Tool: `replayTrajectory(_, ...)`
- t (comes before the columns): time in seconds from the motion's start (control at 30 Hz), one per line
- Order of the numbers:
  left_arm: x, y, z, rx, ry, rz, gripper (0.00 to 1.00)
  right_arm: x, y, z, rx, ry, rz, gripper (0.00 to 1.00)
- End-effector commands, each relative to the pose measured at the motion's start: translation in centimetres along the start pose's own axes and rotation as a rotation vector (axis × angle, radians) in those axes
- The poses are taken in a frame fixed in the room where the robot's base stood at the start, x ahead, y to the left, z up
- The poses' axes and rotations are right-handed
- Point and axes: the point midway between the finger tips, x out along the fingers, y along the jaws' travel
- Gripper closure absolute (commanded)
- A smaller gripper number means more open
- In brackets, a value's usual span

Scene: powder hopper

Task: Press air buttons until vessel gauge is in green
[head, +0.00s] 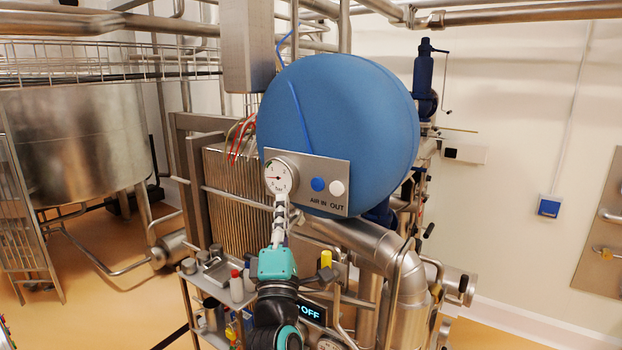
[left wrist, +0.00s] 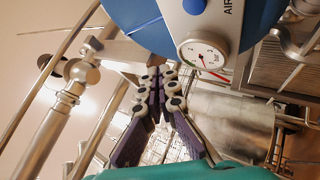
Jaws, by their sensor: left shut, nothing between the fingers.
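The round white vessel gauge (head: 278,176) sits on a grey panel (head: 303,206) on the front of the blue vessel (head: 350,125). In the left wrist view the gauge (left wrist: 203,55) shows a needle and a red mark; the exact reading is too small to tell. The blue AIR IN button (head: 318,185) and the white OUT button (head: 337,188) are right of the gauge. The blue button also shows at the top of the left wrist view (left wrist: 194,5). My left gripper (head: 281,201) is shut and empty, its tips just below the gauge in the picture. My right gripper is out of view.
A small cart (head: 215,275) with bottles and tools stands below the vessel, near my left arm. A steel pipe (head: 375,240) runs under the vessel. A large steel tank (head: 75,140) is at the left. Open floor shows at the left.

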Motion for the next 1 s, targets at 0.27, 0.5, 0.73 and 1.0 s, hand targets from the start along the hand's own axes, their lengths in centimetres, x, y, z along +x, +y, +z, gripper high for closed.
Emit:
replayTrajectory(0.27,0.1,-0.2,0.1,0.002,-0.001,-0.002,1.00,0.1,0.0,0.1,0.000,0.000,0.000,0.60)
replayTrajectory(0.5,1.8,-1.5,1.3,0.002,-0.001,-0.003,1.00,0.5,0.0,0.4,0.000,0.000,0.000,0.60)
replayTrajectory(0.73,4.1,-3.2,3.1,0.002,-0.003,-0.003,1.00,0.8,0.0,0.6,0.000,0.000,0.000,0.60)
replayTrajectory(1.0,5.8,-4.4,4.2,0.003,-0.001,-0.003,1.00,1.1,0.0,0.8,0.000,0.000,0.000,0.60)
